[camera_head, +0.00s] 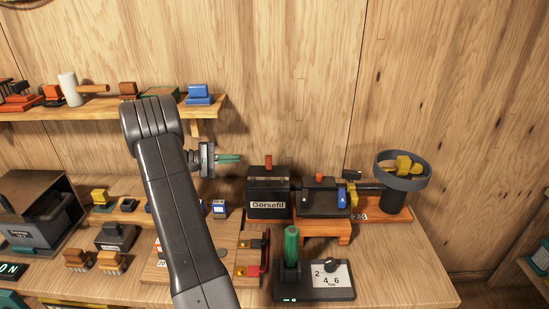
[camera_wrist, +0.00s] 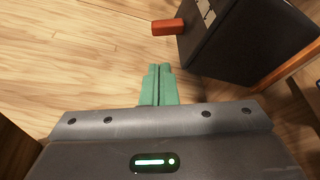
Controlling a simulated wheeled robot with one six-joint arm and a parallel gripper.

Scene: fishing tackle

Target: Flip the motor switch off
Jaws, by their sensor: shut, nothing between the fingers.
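No part is legibly marked as the motor switch. A black box labelled "Gorsefil" (camera_head: 268,208) stands mid-table with an upright orange peg (camera_head: 268,161) on top. A second dark box (camera_head: 318,200) to its right has a smaller orange piece (camera_head: 319,178) on top. My gripper (camera_head: 240,158), with green fingers, is shut and empty. It points right, left of the Gorsefil box's peg and apart from it. In the wrist view, the shut fingertips (camera_wrist: 159,68) are below an orange peg (camera_wrist: 167,27) that sticks out from a dark box (camera_wrist: 245,40).
A green-handled lever (camera_head: 291,246) rises from a dark base at the front. A shelf (camera_head: 110,108) with small items is at back left. The table's right front is clear.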

